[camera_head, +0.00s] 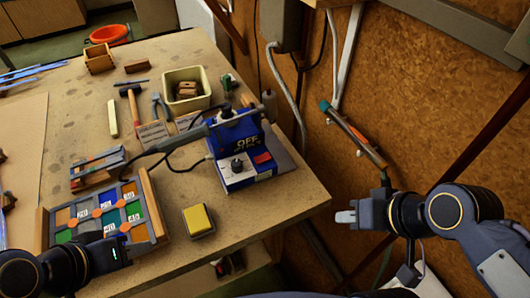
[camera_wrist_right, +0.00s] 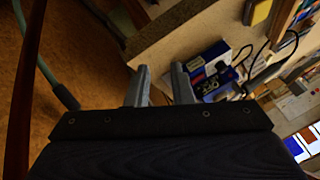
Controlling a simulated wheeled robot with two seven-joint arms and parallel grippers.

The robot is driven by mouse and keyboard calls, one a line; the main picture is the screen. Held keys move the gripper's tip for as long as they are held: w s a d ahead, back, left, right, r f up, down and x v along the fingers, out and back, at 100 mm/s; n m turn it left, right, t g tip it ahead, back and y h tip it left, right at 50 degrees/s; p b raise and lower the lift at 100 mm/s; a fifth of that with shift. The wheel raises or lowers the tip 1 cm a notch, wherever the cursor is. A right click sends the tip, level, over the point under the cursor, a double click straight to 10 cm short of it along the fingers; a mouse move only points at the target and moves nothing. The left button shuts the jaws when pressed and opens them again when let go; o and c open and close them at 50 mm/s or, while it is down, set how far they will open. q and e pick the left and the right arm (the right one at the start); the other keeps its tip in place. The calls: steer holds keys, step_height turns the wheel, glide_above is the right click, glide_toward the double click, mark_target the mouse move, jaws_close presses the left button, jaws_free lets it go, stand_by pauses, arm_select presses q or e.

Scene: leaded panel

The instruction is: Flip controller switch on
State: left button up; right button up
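The controller (camera_head: 235,177) is a blue and white box near the right edge of the workbench, with a black knob and a red switch (camera_head: 262,158) on its front. The word OFF shows on its blue upper part. In the right wrist view the controller (camera_wrist_right: 208,70) is beyond the fingers, partly covered by one. My right gripper (camera_head: 345,217) is open and empty, off the bench edge, to the right of and apart from the controller; its two spread fingers show in the wrist view (camera_wrist_right: 160,75). My left gripper (camera_head: 135,250) is by the panel's lower edge; its finger opening is unclear.
A leaded panel (camera_head: 110,214) of coloured glass lies in a wooden frame at the left. A yellow sponge (camera_head: 197,219) sits in front of the controller. A cream bin (camera_head: 187,90), pliers and a hammer lie behind. A cable crosses the bench. The wooden wall (camera_head: 400,100) stands right.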

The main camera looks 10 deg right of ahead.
steer(key=shift+n+g, duration=0.5)
steer(key=shift+n, duration=0.2)
steer(key=w+r, duration=0.1)
steer(key=w, duration=0.1)
steer(key=w+r, duration=0.2)
steer(key=w, duration=0.1)
steer(key=shift+w+a, duration=0.1)
steer(key=shift+w, duration=0.25)
jaws_close()
steer(key=w+a+r+n+h, duration=0.1)
steer(key=w+a+r, duration=0.1)
steer(key=w+a, duration=0.4)
steer(key=w+a+r+n+g+h, duration=0.1)
steer(key=w+a+n+h, duration=0.1)
steer(key=w+a, duration=0.4)
steer(key=w, duration=0.4)
steer(key=shift+w+r+b, duration=0.35)
